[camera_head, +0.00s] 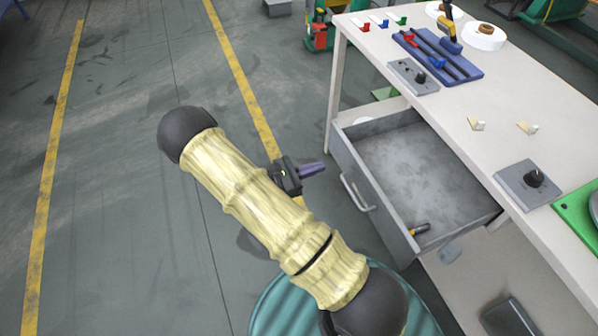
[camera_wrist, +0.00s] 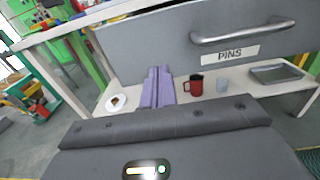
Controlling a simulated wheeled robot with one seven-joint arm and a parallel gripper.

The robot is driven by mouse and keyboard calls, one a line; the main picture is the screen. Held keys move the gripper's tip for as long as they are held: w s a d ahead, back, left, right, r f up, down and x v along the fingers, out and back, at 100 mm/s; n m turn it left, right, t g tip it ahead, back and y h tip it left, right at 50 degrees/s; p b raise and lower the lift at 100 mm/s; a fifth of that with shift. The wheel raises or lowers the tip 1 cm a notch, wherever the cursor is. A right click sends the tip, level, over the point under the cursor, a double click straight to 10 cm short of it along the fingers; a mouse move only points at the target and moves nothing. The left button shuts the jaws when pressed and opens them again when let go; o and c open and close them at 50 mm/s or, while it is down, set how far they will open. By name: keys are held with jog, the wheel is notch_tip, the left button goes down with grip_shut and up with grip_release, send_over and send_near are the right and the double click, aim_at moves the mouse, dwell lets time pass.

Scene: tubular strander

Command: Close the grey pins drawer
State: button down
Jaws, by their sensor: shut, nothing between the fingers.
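The grey pins drawer (camera_head: 365,210) is pulled out of the workbench in the head view. A small yellow and dark item (camera_head: 420,229) lies inside near its front corner. Its front panel, with a "PINS" label (camera_wrist: 230,54) and a metal bar handle (camera_wrist: 243,32), fills the top of the wrist view; the handle (camera_head: 357,193) also shows in the head view. My gripper (camera_head: 318,168) is shut and empty, to the left of the drawer front and apart from it. Its purple fingers (camera_wrist: 158,88) show below the panel in the wrist view.
The white workbench (camera_head: 455,100) carries a blue tool rack (camera_head: 437,57), grey knob boxes and small parts. A lower shelf (camera_wrist: 118,95) holds a red mug (camera_wrist: 194,85), a glass (camera_wrist: 222,86), a plate and a grey tray (camera_wrist: 275,74). The floor left of the drawer is clear.

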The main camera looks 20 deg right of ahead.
aim_at(343, 159)
jog(key=d, duration=0.5)
jog(key=shift+w+d, duration=0.1)
jog(key=shift+d, duration=0.3)
